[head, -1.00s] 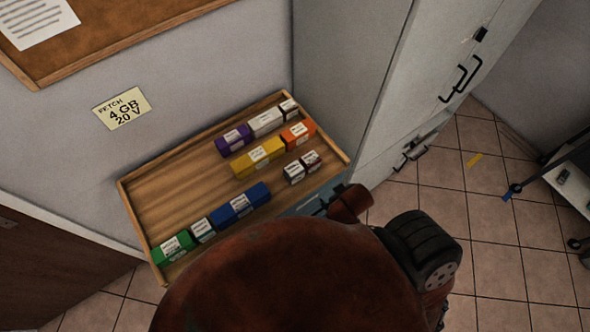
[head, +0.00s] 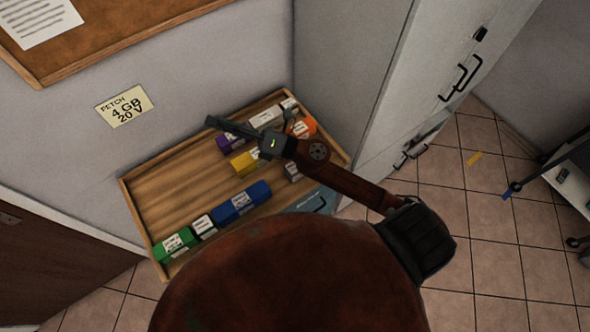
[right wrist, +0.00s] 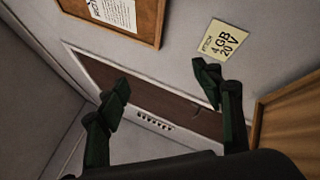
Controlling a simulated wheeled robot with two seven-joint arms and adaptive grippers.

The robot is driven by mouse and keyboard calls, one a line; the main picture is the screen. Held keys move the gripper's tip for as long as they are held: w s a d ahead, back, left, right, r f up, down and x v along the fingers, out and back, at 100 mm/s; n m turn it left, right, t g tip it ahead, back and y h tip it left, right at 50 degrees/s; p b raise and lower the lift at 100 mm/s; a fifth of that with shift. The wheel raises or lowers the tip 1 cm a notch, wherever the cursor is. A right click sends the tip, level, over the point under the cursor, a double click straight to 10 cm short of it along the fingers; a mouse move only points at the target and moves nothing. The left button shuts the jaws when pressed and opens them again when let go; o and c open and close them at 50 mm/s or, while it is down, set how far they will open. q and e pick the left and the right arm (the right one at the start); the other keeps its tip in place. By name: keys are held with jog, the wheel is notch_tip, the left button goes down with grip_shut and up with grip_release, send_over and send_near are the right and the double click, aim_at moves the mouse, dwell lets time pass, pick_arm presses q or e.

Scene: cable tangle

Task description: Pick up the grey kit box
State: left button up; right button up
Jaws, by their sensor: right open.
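A light grey-white box (head: 264,117) with a white label lies in the back row of the wooden tray. My left gripper is not in view.
The tray (head: 160,180) also holds purple (head: 228,143), orange (head: 303,127), yellow (head: 243,162), blue (head: 243,202) and green (head: 174,246) boxes, plus small labelled ones. Its left middle is bare. A tall grey cabinet (head: 345,80) stands close on the right. A note (head: 124,106) reads "FETCH 4 GB 20 V".

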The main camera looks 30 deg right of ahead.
jog(key=s+a+f+n+g+y, duration=0.2)
jog(key=s+a+f+n+g, duration=0.1)
jog(key=a+n+g, duration=0.3)
jog(key=n+g+h, duration=0.9)
jog(key=n+h, duration=0.6)
jog(key=h, duration=0.2)
send_near(295, 170)
jog(key=f, duration=0.3)
jog(key=w+f, duration=0.1)
jog(key=f, duration=0.1)
jog(key=shift+d+f, duration=0.2)
jog(key=shift+d, duration=0.15)
notch_tip(295, 170, down, 7)
jog(key=shift+w+d+f+p, duration=0.1)
jog(key=shift+f+p, duration=0.1)
jog(key=shift+p, duration=0.85)
jog(key=shift+c, duration=0.4)
